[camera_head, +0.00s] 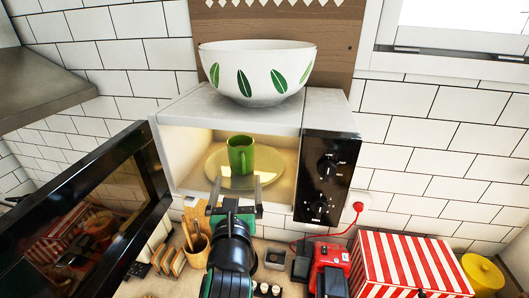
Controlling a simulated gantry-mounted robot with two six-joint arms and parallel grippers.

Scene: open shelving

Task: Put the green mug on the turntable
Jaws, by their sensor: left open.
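The green mug (240,154) stands upright on the yellowish turntable (273,164) inside the lit microwave (180,112). My left gripper (236,188) is at the microwave opening, just in front of and below the mug in the picture. Its two fingers are apart and point in toward the mug. No object shows between the fingers, and the mug looks clear of them. The front part of the turntable is partly hidden by the gripper. My right gripper is not in view.
The microwave door (95,215) stands wide open at the left. A white bowl with green leaves (290,75) sits on top of the microwave. A red-striped box (410,265), a red appliance (329,262) and a utensil cup (197,250) crowd the counter below.

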